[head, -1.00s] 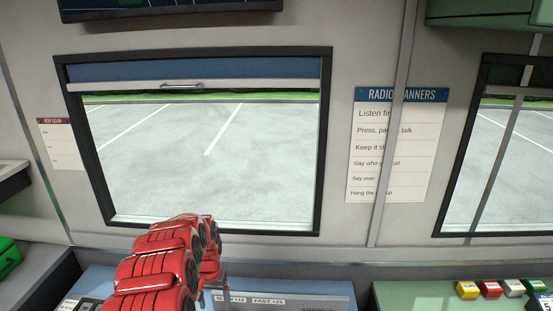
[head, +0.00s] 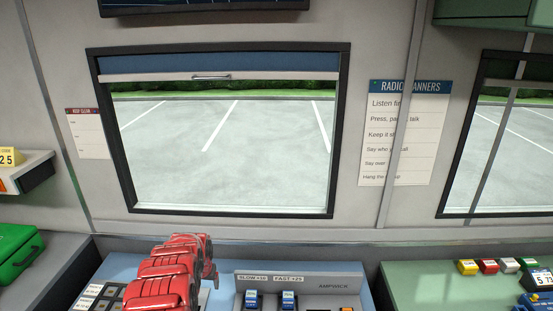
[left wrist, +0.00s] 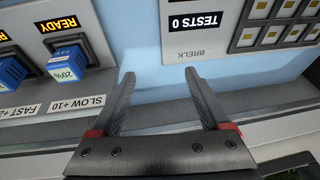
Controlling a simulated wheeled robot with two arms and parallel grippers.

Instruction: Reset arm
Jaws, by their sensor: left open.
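My red left arm (head: 170,270) reaches up from the bottom edge of the head view, over the blue counter below the window. Its gripper is mostly hidden behind the arm there. In the left wrist view my left gripper (left wrist: 159,74) is open, its two dark fingers apart with nothing between them. The fingers are over the blue panel (left wrist: 131,40), between the blue battery packs (left wrist: 70,62) and a keypad (left wrist: 268,36). My right gripper is out of view.
A charger marked AMPRACK (head: 333,286) stands on the counter, right of my arm. A green case (head: 17,252) lies at the left. Coloured blocks (head: 488,266) and a small display (head: 544,281) are at the right. The window (head: 220,150) is behind.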

